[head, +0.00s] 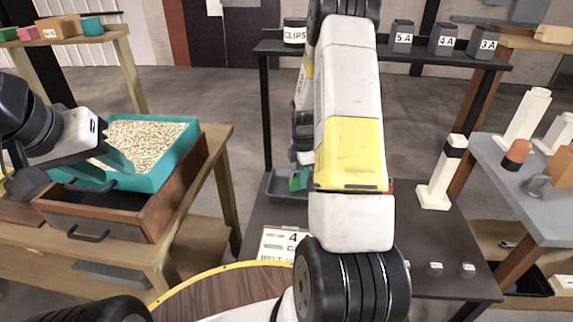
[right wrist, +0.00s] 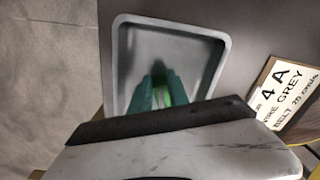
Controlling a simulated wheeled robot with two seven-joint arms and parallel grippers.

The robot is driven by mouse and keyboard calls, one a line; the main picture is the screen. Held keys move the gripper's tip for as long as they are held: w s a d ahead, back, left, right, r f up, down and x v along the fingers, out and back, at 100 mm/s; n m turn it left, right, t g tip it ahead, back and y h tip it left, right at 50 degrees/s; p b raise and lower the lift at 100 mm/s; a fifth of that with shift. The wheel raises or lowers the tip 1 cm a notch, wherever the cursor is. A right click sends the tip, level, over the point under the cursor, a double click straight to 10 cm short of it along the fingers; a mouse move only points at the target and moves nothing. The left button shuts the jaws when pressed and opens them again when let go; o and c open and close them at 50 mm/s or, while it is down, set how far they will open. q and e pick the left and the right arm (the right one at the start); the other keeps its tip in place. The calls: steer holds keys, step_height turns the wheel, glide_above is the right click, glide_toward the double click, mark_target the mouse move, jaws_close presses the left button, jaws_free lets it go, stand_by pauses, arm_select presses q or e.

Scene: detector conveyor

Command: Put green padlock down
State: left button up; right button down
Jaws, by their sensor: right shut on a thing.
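The green padlock (right wrist: 177,90) shows as a bright green strip between the dark green fingers of my right gripper (right wrist: 164,88) in the right wrist view. My right gripper is shut on it, over the grey tray (right wrist: 122,60). Most of the padlock is hidden by the fingers, and I cannot tell whether it touches the tray floor. In the head view the tray (head: 287,194) is partly hidden behind my right arm. My left gripper (head: 122,177) is open and empty at the teal bin (head: 178,160) of pale pellets.
A sign card (head: 280,242) reading 4 A stands near the tray. A white post with a black top (head: 440,172) stands on the dark table to the right. Labelled grey blocks (head: 442,40) and a CLIPS tub (head: 294,32) sit on the back shelf.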

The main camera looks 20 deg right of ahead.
steer(key=c, duration=1.3)
jaws_free()
steer(key=shift+o, duration=0.2)
steer(key=shift+r, duration=0.25)
steer(key=s+a+r+m+t, duration=0.1)
steer(key=s+a+r+m, duration=0.1)
steer(key=r, duration=0.6)
steer(key=s+a+r+m+t, duration=0.1)
steer(key=s+a+r+m, duration=0.15)
steer(key=r, duration=0.45)
steer(key=s+a+r+m+t, duration=0.1)
steer(key=s+a+r+m, duration=0.1)
steer(key=r, duration=0.6)
steer(key=s+a+r+m+t+y, duration=0.1)
steer(key=s+a+r+m, duration=0.3)
steer(key=s, duration=0.4)
steer(key=s+a+r+m+t+y, duration=0.1)
steer(key=s+a+r+m, duration=0.3)
steer(key=s, duration=0.5)
steer(key=shift+a+r+m+t, duration=0.2)
steer(key=shift+r+m+t, duration=0.35)
steer(key=shift+m, duration=0.6)
